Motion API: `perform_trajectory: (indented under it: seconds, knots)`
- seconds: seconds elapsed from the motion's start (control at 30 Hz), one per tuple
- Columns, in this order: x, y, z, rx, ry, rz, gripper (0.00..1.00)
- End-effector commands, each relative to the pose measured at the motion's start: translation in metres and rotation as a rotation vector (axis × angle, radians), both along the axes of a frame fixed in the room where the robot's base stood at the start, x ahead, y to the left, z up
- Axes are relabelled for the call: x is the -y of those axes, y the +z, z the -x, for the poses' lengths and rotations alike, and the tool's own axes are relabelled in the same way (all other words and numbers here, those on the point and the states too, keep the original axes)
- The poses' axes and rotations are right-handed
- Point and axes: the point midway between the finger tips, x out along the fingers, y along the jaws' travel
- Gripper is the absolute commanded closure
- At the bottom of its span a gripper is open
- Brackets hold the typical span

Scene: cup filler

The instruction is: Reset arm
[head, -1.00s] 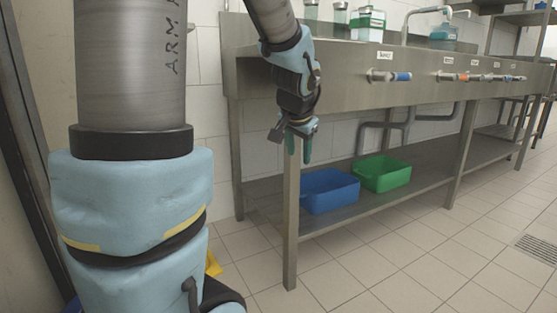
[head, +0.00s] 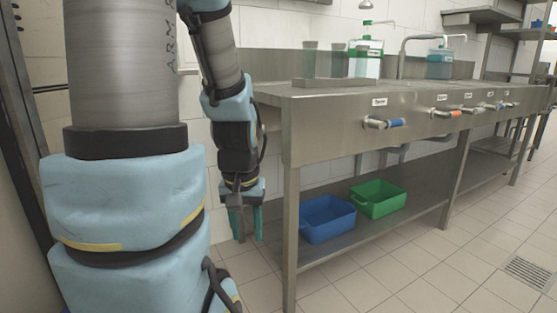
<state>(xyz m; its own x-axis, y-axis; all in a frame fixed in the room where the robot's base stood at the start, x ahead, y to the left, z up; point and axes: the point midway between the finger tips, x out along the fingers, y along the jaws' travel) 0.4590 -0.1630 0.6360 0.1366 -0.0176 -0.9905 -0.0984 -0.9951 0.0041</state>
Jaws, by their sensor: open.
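My gripper (head: 247,225) hangs pointing down, just left of the steel counter's near left end. Its two teal fingers are apart, and nothing shows between them. The fingertips are at about the height of the lower shelf's bins and clear of the counter leg. My arm comes down to it from the top of the picture. My large upper arm section fills the left of the view and hides part of the floor and wall.
The steel counter (head: 335,128) carries taps along its front. A blue bin (head: 327,219) and a green bin (head: 377,198) sit on its lower shelf. Green-labelled bottle (head: 366,62) and clear cups (head: 310,62) stand on top.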

Motion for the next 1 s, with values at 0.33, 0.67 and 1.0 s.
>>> perform_trajectory:
  seconds: [0.33, 0.67, 1.0]
  knots:
    - [0.000, 0.124, 0.000, 0.001, -0.001, 0.000, 0.54]
    - [0.000, 0.225, 0.000, 0.001, -0.001, 0.000, 0.54]
    - [0.000, 0.297, 0.000, 0.001, -0.001, 0.000, 0.54]
